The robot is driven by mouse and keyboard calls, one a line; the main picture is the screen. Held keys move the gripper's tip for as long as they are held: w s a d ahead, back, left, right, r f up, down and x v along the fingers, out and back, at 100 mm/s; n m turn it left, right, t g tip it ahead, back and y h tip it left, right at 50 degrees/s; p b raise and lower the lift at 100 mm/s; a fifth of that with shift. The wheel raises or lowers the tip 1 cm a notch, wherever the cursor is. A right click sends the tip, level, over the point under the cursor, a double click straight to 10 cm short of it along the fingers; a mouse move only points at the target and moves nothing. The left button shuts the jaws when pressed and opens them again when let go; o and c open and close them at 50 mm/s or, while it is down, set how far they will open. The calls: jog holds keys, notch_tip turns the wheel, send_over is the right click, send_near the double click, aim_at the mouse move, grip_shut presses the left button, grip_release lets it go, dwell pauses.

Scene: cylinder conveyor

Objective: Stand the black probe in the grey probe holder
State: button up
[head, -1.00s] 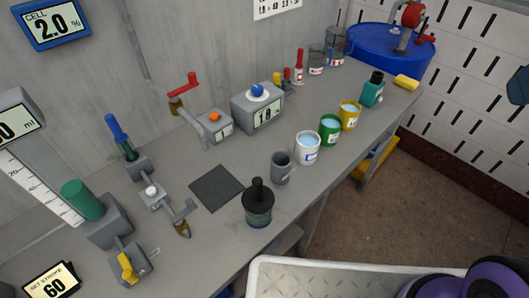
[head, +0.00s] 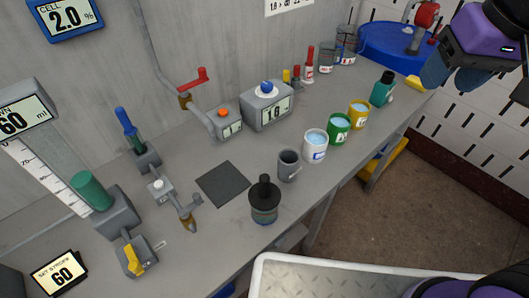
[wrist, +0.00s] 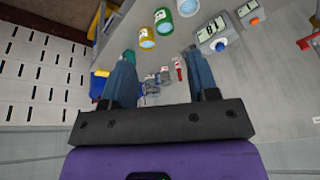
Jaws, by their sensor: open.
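The black probe (head: 264,188) stands upright, its wide black collar over a dark jar with a teal band, near the front edge of the bench. Just behind it and to its right is an empty grey cup (head: 289,166), which looks like the grey probe holder, though I cannot be sure. My gripper (head: 452,82) is at the upper right of the head view, far to the right of both. In the wrist view my gripper (wrist: 162,55) has its blue fingers wide apart with nothing between them. Neither the probe nor the grey cup shows clearly there.
White (head: 315,144), green (head: 339,128) and yellow (head: 359,114) cups line the front edge. A teal bottle (head: 382,90) stands beyond them. A dark mat (head: 222,184) lies left of the probe. Valves and a blue-handled tool (head: 128,130) stand at left.

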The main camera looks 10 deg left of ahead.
jog(key=w+a+f+n+g, duration=0.1)
jog(key=a+f, duration=0.3)
jog(key=a, duration=0.3)
jog(key=w+a+f+n+g, duration=0.1)
jog(key=a+f, duration=0.3)
jog(key=a, duration=0.3)
jog(key=n+g+h, duration=0.1)
jog(key=n, duration=0.1)
send_over(264, 185)
jog(key=w, duration=0.1)
notch_tip(264, 185, down, 10)
jog(key=shift+w+f, duration=0.15)
jog(key=shift+f, duration=0.05)
notch_tip(264, 185, down, 11)
jog(key=shift+r, duration=0.1)
jog(key=c, duration=1)
jog(key=shift+o, duration=1.3)
grip_shut()
jog(key=shift+r, duration=0.1)
